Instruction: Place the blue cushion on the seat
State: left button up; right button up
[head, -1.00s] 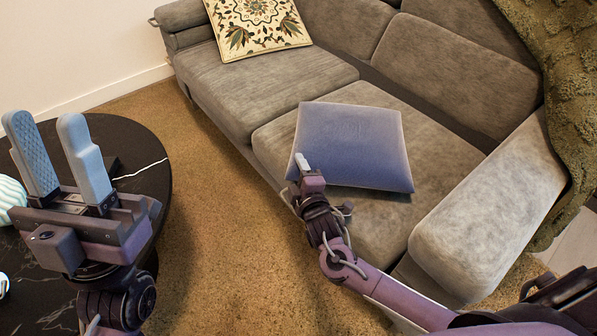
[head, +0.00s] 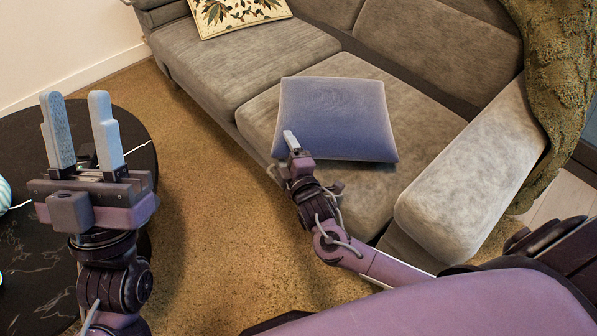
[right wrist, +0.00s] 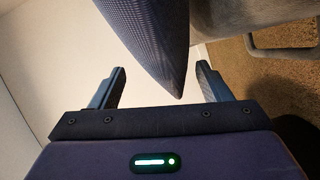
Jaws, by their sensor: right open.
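The blue cushion (head: 335,118) lies on the near seat (head: 425,112) of the grey sofa, its front corner at the seat's front edge. My right gripper (head: 291,140) is at the cushion's front left corner in the head view. In the right wrist view a cushion corner (right wrist: 165,50) points down between the open fingers of the right gripper (right wrist: 160,88), with gaps on both sides. My left gripper (head: 82,130) is open and empty, raised over the dark table at left.
A round black marble table (head: 40,265) stands at left, with a pale ribbed object (head: 3,195) on it. A patterned cushion (head: 235,12) lies on the far seat. A green throw (head: 555,90) hangs over the sofa's right end. Carpet (head: 205,215) is clear between table and sofa.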

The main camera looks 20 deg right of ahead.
jog(key=s, duration=0.1)
jog(key=s+p, duration=0.1)
jog(key=s, duration=0.3)
jog(key=shift+a+r, duration=0.1)
jog(key=shift+r, duration=0.2)
pick_arm(q)
jog(key=w+d+f+g+y, duration=0.1)
jog(key=w+f+g+y, duration=0.1)
jog(key=f+g, duration=0.3)
jog(key=w+d+f+g+y+p, duration=0.1)
jog(key=w+f+g, duration=0.3)
jog(key=f, duration=0.9)
jog(key=shift+d+n+g+y, duration=0.3)
jog(key=shift+d+g+y, duration=0.2)
jog(key=shift+d+y, duration=0.35)
pick_arm(e)
jog(key=s+a+r+m+y, duration=0.3)
jog(key=a+r+m+y, duration=0.1)
jog(key=r, duration=0.5)
jog(key=s+a+r+m+y, duration=0.4)
jog(key=a+r+m, duration=0.2)
jog(key=r, duration=0.4)
jog(key=shift+a, duration=0.6)
pick_arm(q)
jog(key=shift+a+p, duration=0.1)
jog(key=shift+p, duration=0.2)
